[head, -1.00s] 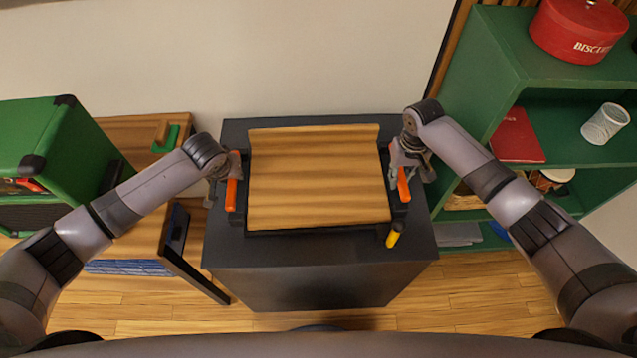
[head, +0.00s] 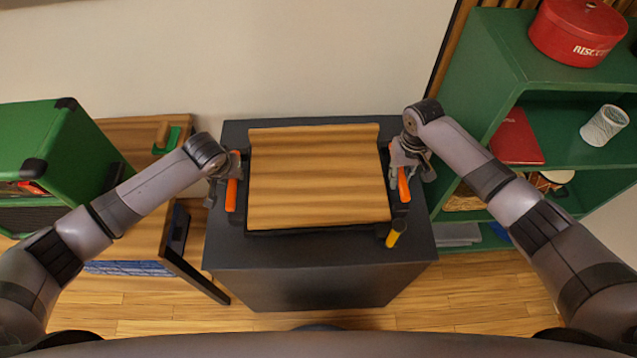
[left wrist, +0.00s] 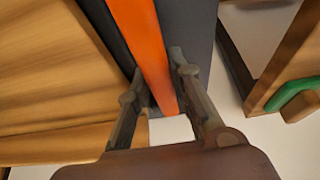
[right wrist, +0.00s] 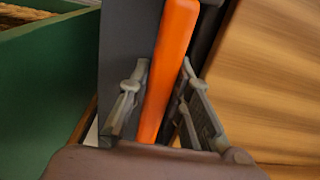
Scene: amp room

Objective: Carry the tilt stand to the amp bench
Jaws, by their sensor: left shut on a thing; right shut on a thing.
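The tilt stand (head: 318,178) has a slatted wooden top in a dark frame with an orange handle on each side. It rests on a dark cabinet (head: 310,262) in the middle of the head view. My left gripper (head: 229,176) is shut on the left orange handle (left wrist: 143,40), one finger on each side of it. My right gripper (head: 400,172) is shut on the right orange handle (right wrist: 169,65) in the same way. A wooden bench (head: 135,130), apparently the amp bench, stands to the left, with a green amp (head: 45,140) at its left.
A yellow-and-black cylinder (head: 396,234) is at the stand's front right corner. A green shelf (head: 470,70) on the right holds a red biscuit tin (head: 578,32), a red book (head: 515,138) and a white cup (head: 604,125). A wall is behind the cabinet.

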